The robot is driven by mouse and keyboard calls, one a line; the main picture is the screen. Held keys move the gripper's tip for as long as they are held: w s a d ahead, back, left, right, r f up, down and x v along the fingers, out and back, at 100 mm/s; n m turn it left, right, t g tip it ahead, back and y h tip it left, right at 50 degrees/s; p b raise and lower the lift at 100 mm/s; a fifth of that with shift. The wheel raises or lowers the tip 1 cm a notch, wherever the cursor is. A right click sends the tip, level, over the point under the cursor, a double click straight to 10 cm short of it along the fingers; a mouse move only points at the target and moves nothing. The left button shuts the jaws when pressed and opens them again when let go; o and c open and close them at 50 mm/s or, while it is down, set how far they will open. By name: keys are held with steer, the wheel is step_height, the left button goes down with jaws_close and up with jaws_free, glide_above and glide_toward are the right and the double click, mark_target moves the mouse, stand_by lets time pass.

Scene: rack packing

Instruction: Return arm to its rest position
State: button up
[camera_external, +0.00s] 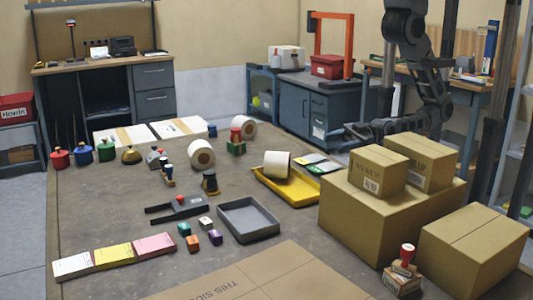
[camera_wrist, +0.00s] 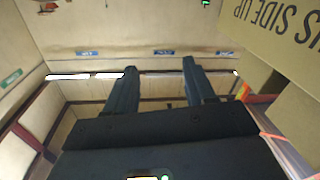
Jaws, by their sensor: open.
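My arm hangs down at the upper right of the external view, bent above the floor behind the stacked cardboard boxes. My gripper (camera_external: 348,136) points to the left there, beyond the boxes and in front of the dark cabinet. In the wrist view my gripper (camera_wrist: 160,66) shows two dark fingers spread wide apart. The gap between them is empty, with pale wall behind.
A small carton (camera_external: 378,170) stands on a large box (camera_external: 388,212). A yellow tray (camera_external: 290,192) holds a white roll. A grey tray (camera_external: 248,220) lies in the middle among several small items. In the wrist view a cardboard surface (camera_wrist: 290,62) fills the upper right.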

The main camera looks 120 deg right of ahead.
steer(key=s+d+f+m+g+h, duration=0.1)
steer(key=s+d+m, duration=0.1)
steer(key=s, duration=0.6)
steer(key=s+d+f+m+g, duration=0.1)
steer(key=s+d+g, duration=0.1)
steer(key=s, duration=0.7)
steer(key=shift+s+d+f+m+h+b, duration=0.3)
steer(key=shift+d+m+h+b, duration=0.15)
steer(key=shift+d, duration=0.35)
